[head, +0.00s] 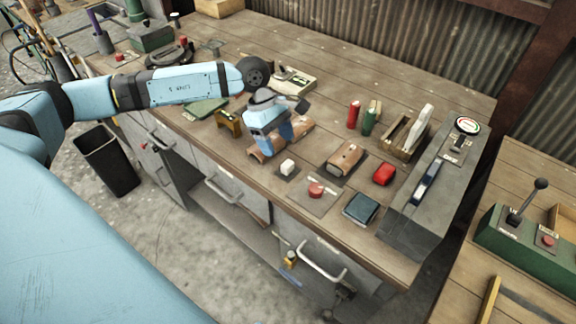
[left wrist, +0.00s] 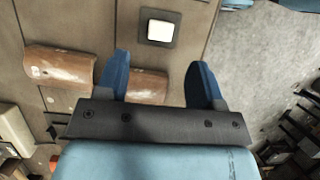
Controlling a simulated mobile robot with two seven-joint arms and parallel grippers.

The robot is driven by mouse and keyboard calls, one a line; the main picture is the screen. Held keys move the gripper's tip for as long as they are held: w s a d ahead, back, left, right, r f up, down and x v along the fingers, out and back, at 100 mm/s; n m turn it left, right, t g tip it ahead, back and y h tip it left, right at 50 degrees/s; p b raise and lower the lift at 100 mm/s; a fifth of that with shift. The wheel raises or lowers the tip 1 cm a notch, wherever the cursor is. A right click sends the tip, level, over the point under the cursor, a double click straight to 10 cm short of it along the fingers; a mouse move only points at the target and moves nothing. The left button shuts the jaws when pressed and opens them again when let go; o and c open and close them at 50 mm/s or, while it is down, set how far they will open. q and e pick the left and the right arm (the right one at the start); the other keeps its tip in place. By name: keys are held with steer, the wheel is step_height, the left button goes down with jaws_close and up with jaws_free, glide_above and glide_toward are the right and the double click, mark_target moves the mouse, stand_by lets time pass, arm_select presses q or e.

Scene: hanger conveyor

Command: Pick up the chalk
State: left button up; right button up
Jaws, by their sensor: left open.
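A small white block (head: 288,168), which looks like the chalk, sits on a dark square pad near the front edge of the workbench. It also shows in the left wrist view (left wrist: 159,30), beyond my fingertips. My left gripper (head: 274,143) is open and points down over a brown rounded piece (head: 300,128), to the upper left of the block. In the left wrist view my two blue fingers (left wrist: 160,66) are wide apart, with part of the brown piece showing between them. The gripper is apart from the white block. My right gripper is not in view.
Right of the block are a red button plate (head: 316,189), a second brown piece (head: 346,156), a red block (head: 384,174) and a dark blue-green box (head: 360,208). A grey console (head: 420,210) stands at the bench's right end. A black bin (head: 106,165) stands on the floor.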

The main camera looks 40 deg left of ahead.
mark_target(288, 164)
arm_select(q)
steer(key=x, duration=0.3)
steer(key=d+p+x, duration=0.1)
steer(key=x, duration=0.2)
steer(key=shift+r, duration=0.1)
steer(key=shift+d+f, duration=0.2)
steer(key=shift+f, duration=0.3)
steer(key=c, duration=1)
